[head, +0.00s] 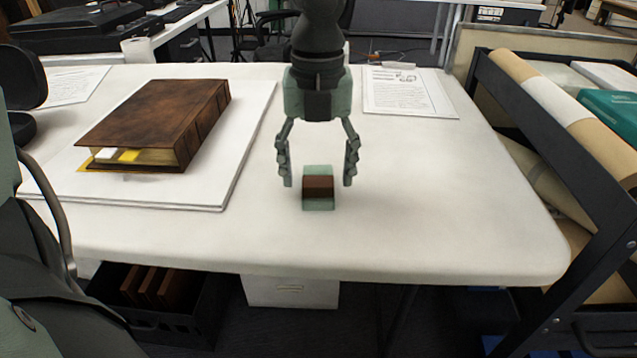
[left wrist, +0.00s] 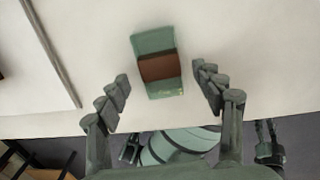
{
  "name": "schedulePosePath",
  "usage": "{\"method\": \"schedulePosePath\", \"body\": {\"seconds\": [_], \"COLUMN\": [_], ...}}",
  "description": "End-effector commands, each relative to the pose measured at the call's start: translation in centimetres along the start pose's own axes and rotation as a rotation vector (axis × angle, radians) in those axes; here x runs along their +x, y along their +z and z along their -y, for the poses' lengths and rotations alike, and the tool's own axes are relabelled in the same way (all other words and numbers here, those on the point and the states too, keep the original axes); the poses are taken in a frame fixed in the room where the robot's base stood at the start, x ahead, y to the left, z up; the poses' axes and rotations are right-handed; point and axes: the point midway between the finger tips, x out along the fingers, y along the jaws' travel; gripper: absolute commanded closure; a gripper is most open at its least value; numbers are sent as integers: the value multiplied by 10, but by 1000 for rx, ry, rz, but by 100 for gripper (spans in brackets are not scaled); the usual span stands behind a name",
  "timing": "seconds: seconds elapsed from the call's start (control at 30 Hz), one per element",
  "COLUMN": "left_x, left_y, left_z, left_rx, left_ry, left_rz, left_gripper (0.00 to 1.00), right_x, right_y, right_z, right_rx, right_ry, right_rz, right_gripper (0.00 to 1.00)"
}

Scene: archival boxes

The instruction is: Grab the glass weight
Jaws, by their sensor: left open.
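The glass weight (head: 318,203) is a small green translucent block with a brown band around its middle. It lies on the white table (head: 420,220), near the middle of its front part. My left gripper (head: 318,183) points down over it and is open, with one finger on each side of the block and gaps to both. In the left wrist view, the glass weight (left wrist: 153,42) lies just ahead of and between the spread fingertips of my left gripper (left wrist: 161,78), slightly tilted and not held.
A thick brown book (head: 160,115) lies on a white board (head: 225,165) to the left. A clipboard with paper (head: 405,92) lies at the back right. A dark-framed cart (head: 545,130) with rolls stands at the right edge. The table is clear right of the weight.

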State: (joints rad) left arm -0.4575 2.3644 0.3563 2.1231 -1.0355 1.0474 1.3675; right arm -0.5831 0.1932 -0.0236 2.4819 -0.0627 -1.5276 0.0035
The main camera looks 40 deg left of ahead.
Motion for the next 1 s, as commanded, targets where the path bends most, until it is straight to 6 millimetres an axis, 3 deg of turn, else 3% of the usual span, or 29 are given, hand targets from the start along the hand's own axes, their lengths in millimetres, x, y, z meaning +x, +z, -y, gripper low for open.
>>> {"method": "schedulePosePath", "body": {"seconds": [0.1, 0.37, 0.83, 1.0], "left_x": [11, 12, 12, 12], "left_y": [0, 0, 0, 0], "left_z": [0, 0, 0, 0], "left_rx": [0, 0, -1, 0], "left_ry": [0, -2, -2, -3], "left_rz": [-1, 0, 0, 1], "left_gripper": [33, 34, 92, 95], "right_x": [0, 0, 0, 0], "right_y": [0, 0, 0, 0], "right_z": [0, 0, 0, 0], "right_rx": [0, 0, -1, 0], "right_ry": [0, 0, 0, 0], "right_rz": [-1, -2, -2, -2], "right_gripper": [60, 60, 60, 60]}}
